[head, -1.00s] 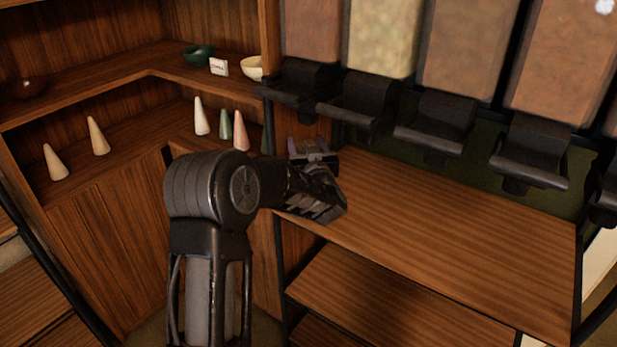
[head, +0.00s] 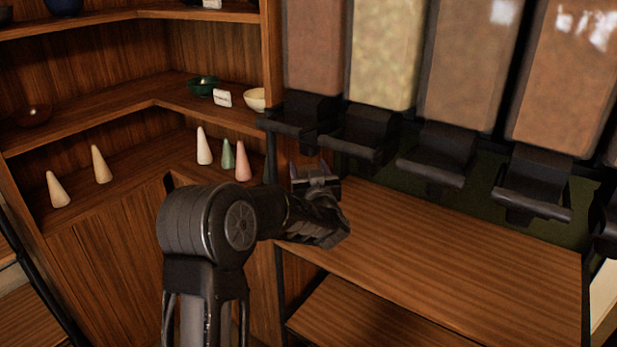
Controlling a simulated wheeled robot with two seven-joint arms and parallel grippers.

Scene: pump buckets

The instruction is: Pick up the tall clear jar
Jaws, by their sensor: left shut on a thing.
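My left arm rises from the bottom and bends right at its elbow. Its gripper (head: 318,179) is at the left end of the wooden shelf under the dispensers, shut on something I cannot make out. The wrist hides much of the gripper and what it holds. I cannot pick out a tall clear jar on its own in this view. My right gripper is not in view.
Clear dispensers (head: 470,70) with brown and pale fillings hang above the shelf (head: 450,245), their dark spouts (head: 440,155) low over it. The shelf's right part is bare. Cones (head: 204,147) and bowls, one green (head: 203,86), stand on the left corner shelves.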

